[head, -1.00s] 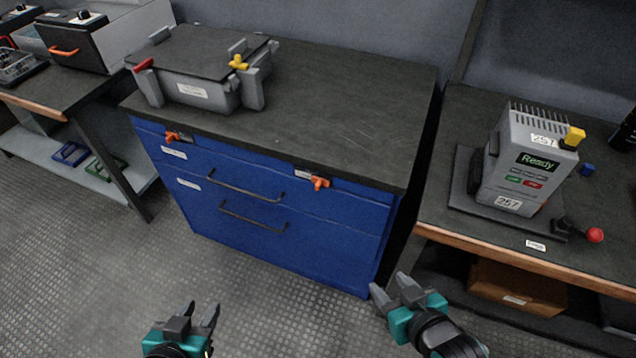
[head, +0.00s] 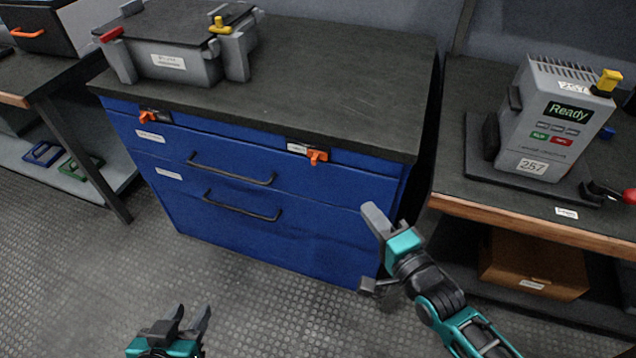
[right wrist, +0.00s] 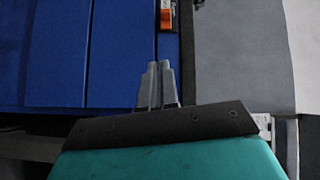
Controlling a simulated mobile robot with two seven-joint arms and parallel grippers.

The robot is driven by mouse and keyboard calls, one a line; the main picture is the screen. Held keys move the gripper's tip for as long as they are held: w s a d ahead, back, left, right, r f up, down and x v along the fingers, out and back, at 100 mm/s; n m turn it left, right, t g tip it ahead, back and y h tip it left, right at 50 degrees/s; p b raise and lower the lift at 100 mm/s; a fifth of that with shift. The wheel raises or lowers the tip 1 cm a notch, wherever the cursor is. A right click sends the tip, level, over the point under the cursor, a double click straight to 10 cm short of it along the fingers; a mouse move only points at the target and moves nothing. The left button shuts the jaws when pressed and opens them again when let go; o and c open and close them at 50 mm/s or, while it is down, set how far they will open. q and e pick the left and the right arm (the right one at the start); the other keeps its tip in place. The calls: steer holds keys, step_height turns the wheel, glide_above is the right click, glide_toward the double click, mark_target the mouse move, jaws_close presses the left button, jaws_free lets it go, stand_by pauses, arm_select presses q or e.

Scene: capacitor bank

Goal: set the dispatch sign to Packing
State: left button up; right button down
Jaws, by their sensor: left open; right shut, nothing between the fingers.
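I cannot make out a dispatch sign in either view. A grey unit (head: 545,125) on the right bench has a lit screen (head: 569,112) reading "Ready", and a label "257". My right gripper (head: 374,217) is raised before the right part of the blue drawer cabinet (head: 320,222). In the right wrist view its fingers (right wrist: 157,85) are together and empty, with the blue cabinet front (right wrist: 60,55) beyond. My left gripper (head: 188,320) is open and empty, low over the floor at the lower left.
A grey lidded case (head: 165,50) stands on the cabinet's dark top (head: 320,80). Orange latches (head: 317,157) sit on the cabinet's upper edge. A red-ended lever (head: 612,193) is beside the unit. A brown box (head: 535,262) is under the right bench. The floor is clear.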

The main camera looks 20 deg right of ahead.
steer(key=shift+w+d+m+t, duration=0.1)
steer(key=shift+w+m+t, duration=0.3)
steer(key=shift+m, duration=0.4)
steer(key=shift+w, duration=0.1)
steer(key=b, duration=0.3)
glide_toward(318, 160)
steer(key=w+d, duration=0.2)
steer(key=w, duration=0.1)
steer(key=shift+w+a+b, duration=0.35)
steer(key=shift+w+a, duration=1)
steer(key=shift+a, duration=0.1)
steer(key=shift+a, duration=0.1)
